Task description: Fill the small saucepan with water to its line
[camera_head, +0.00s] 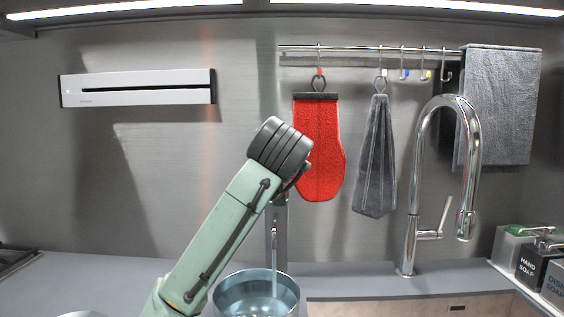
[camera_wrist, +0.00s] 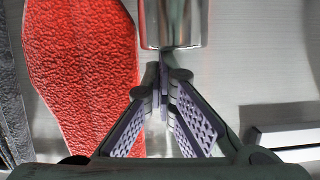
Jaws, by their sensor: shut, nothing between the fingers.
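A steel saucepan (camera_head: 257,280) stands on the counter at the bottom middle of the head view, partly cut off by the frame and partly behind my arm. Its inside looks pale blue. A thin clear stream (camera_head: 274,262) appears to drop into it from a metal fixture (camera_head: 279,215) just behind my arm. I cannot make out a fill line. My gripper (camera_wrist: 162,88) is shut and empty in the wrist view, its tips just by a shiny metal cylinder (camera_wrist: 172,22); whether they touch I cannot tell. In the head view my arm hides the gripper.
A red mitt (camera_head: 318,145) and a grey cloth (camera_head: 376,160) hang from the rail behind my arm. A tall chrome tap (camera_head: 412,225) stands to the right. Soap bottles (camera_head: 535,258) sit in a caddy at far right. The counter (camera_head: 100,275) at left is largely clear.

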